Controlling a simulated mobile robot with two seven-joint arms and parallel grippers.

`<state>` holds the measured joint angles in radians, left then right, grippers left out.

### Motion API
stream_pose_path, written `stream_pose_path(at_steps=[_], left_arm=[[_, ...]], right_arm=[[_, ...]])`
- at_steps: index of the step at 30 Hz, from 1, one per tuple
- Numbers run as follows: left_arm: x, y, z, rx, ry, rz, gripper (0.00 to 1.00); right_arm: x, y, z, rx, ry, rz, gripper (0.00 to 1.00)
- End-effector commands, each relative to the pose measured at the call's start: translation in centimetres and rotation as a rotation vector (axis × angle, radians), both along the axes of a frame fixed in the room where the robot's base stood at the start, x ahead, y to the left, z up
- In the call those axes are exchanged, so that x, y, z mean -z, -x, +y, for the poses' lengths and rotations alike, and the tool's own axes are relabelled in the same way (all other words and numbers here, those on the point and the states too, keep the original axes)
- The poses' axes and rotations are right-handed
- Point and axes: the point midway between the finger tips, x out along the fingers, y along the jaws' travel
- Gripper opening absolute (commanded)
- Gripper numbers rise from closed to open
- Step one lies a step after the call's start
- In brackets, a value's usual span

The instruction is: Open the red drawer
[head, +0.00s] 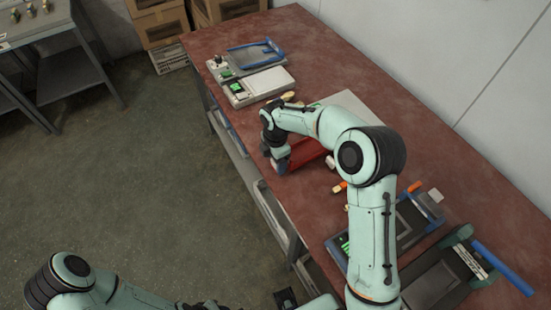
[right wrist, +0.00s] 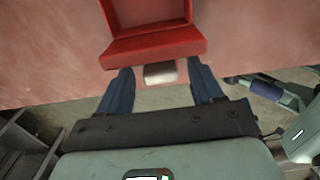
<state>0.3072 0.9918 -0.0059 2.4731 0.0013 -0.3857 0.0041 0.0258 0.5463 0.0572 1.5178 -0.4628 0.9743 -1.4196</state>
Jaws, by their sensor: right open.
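The red drawer (head: 306,153) is at the table's left edge, partly hidden by my right arm in the head view. The right wrist view shows its red front (right wrist: 155,46) and a recessed red interior behind it. A pale metal handle (right wrist: 160,73) sticks out from the front. My right gripper (head: 276,162) is at the drawer's front. Its dark blue fingers (right wrist: 161,88) are open, one on each side of the handle, with gaps visible beside it. My left arm shows at the bottom left of the head view; its gripper cannot be made out.
The reddish table (head: 420,110) carries grey trays (head: 258,85) at the far end and a dark tray (head: 410,225) with a blue-handled device (head: 500,268) at the near end. Small orange and white pieces lie near the drawer. Open floor (head: 150,180) lies left of the table.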

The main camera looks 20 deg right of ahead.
Motion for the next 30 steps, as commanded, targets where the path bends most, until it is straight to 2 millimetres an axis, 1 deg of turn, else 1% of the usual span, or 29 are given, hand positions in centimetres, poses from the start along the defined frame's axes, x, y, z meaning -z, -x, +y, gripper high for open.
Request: stream_pose_path(at_steps=[2,5,8,15,18,21,25,30], left_arm=[[0.0,0.0,0.0,0.0,0.0,0.0,0.43],[-0.1,-0.1,0.0,0.0,0.0,-0.001,0.43],[-0.3,-0.2,0.0,0.0,0.0,-0.002,0.43],[-1.0,-0.6,0.0,0.0,0.0,-0.007,0.43],[-1.4,-0.8,0.0,0.0,0.0,-0.009,0.43],[-1.6,-0.9,0.0,0.0,0.0,-0.01,0.43],[-1.8,-1.0,0.0,0.0,0.0,-0.012,0.43],[-1.8,-1.1,0.0,0.0,0.0,-0.012,0.43]], right_arm=[[-0.2,0.0,0.0,0.0,0.0,0.0,0.66],[-1.2,-0.1,0.0,0.0,0.0,-0.002,0.66],[-3.0,-0.1,0.0,0.001,0.0,-0.005,0.66],[-8.6,-0.1,0.0,0.001,-0.001,-0.006,0.66],[-10.5,-0.1,0.0,0.0,0.0,-0.005,0.66],[-12.0,-0.1,0.0,0.0,0.0,-0.004,0.66],[-13.1,0.0,0.0,0.0,-0.001,-0.002,0.66],[-13.4,0.0,0.0,0.0,0.0,0.0,0.66]])
